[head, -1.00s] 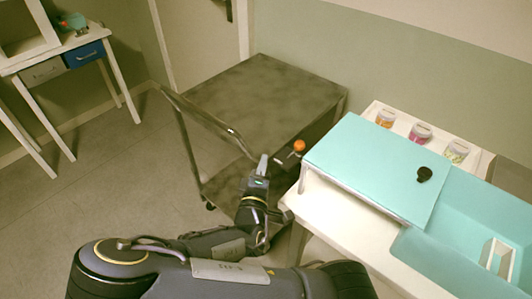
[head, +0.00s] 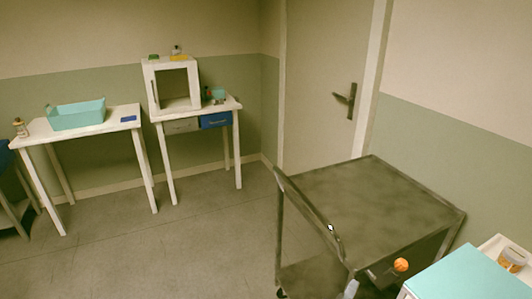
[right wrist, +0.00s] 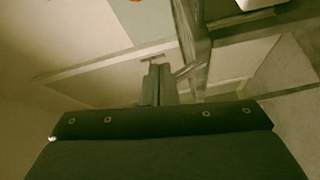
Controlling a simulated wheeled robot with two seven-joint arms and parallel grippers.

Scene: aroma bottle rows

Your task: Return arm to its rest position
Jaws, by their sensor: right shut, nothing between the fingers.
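My right gripper (head: 352,287) shows only as a pale fingertip at the bottom edge of the head view, in front of the grey cart. In the right wrist view the two fingers of my right gripper (right wrist: 155,84) are together, with nothing held between them. The rest of my right arm is out of the head view. My left gripper is in neither view.
A grey cart (head: 380,198) with a rail stands right of centre. A small orange ball-like thing (head: 401,265) is by its near right edge. A turquoise-topped table (head: 465,278) with a jar (head: 512,260) is at lower right. White tables (head: 85,135) stand at left; open floor (head: 190,250) lies between.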

